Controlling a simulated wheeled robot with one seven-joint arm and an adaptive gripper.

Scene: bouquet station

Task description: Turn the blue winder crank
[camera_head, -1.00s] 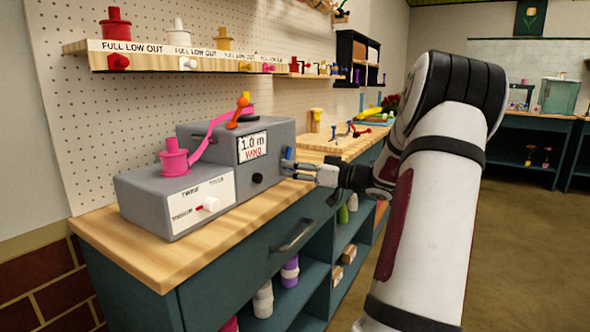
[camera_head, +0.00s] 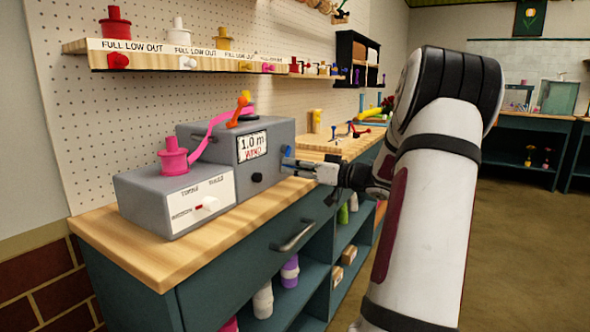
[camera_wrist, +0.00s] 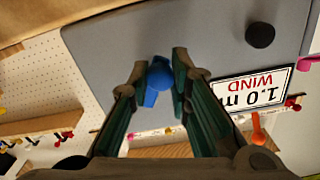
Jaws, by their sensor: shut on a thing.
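The blue winder crank (camera_wrist: 158,76) sits on the face of the grey winder box (camera_head: 268,146); in the head view only a bit of blue (camera_head: 288,151) shows at my fingertips. My gripper (camera_head: 288,163) reaches the box from the right. In the wrist view my two fingers (camera_wrist: 160,72) stand either side of the crank's round blue end, closed on it. A blue arm of the crank runs down between the fingers. The box carries a display reading "1.0 m WIND" and a black knob (camera_head: 257,178).
A pink spool (camera_head: 173,160) with a pink ribbon sits on the lower grey box (camera_head: 150,205), beside a white switch. An orange lever (camera_head: 240,112) stands on top. A shelf of spools (camera_head: 160,62) runs along the pegboard. A drawer handle (camera_head: 296,236) juts below the worktop.

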